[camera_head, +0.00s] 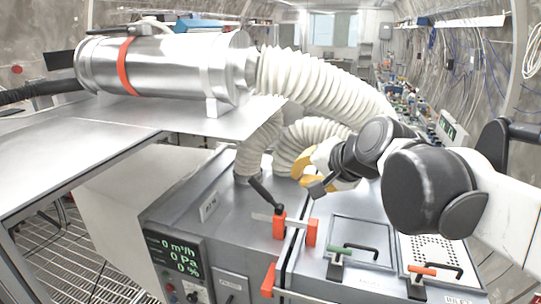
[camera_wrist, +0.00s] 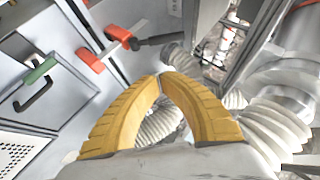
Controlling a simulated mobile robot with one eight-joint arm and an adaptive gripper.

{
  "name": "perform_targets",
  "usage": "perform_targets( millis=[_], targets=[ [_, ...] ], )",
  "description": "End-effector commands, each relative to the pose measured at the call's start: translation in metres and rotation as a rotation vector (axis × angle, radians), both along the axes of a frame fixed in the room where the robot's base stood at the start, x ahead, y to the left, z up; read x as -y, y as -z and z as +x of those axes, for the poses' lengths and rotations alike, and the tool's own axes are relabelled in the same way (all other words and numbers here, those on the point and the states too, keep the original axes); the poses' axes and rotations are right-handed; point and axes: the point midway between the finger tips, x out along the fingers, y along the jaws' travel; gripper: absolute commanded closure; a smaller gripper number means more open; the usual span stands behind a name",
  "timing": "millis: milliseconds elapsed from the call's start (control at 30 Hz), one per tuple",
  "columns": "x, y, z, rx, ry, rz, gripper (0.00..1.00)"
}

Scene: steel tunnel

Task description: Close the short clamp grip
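A clamp with red blocks (camera_head: 279,226) sits across the seam on top of the grey steel cabinet (camera_head: 225,215). Its black handle (camera_head: 264,192) sticks up, tilted to the left in the head view. In the wrist view the red blocks (camera_wrist: 90,61) and the black handle (camera_wrist: 155,40) lie beyond my fingers, toward the upper left. I cannot tell for certain that this is the short clamp. My gripper (camera_wrist: 160,77) has yellow fingers whose tips meet with nothing visible between them. In the head view my gripper (camera_head: 312,168) is partly hidden by my wrist, right of and apart from the handle.
White ribbed hoses (camera_head: 310,135) rise behind my gripper toward a steel cylinder (camera_head: 165,68). A green-gripped handle (camera_head: 340,251) and an orange-gripped one (camera_head: 422,270) stand on the front lids. Another red part (camera_head: 268,280) is on the cabinet's front edge. A steel table (camera_head: 75,160) is at left.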

Motion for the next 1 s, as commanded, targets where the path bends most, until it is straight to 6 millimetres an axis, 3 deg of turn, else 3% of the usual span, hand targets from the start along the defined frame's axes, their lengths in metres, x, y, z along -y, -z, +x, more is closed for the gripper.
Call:
perform_targets(
  millis=[33, 133, 567, 767, 1000],
  targets=[
    [-0.002, -0.011, 0.004, 0.000, 0.004, 0.012, 1.00],
    [-0.004, -0.017, 0.007, 0.000, 0.010, 0.028, 1.00],
    [-0.005, -0.015, 0.010, 0.000, 0.011, 0.031, 1.00],
    [-0.015, 0.000, 0.028, 0.000, 0.009, 0.030, 1.00],
    [-0.033, 0.030, 0.066, 0.000, 0.009, 0.031, 1.00]
  ],
)
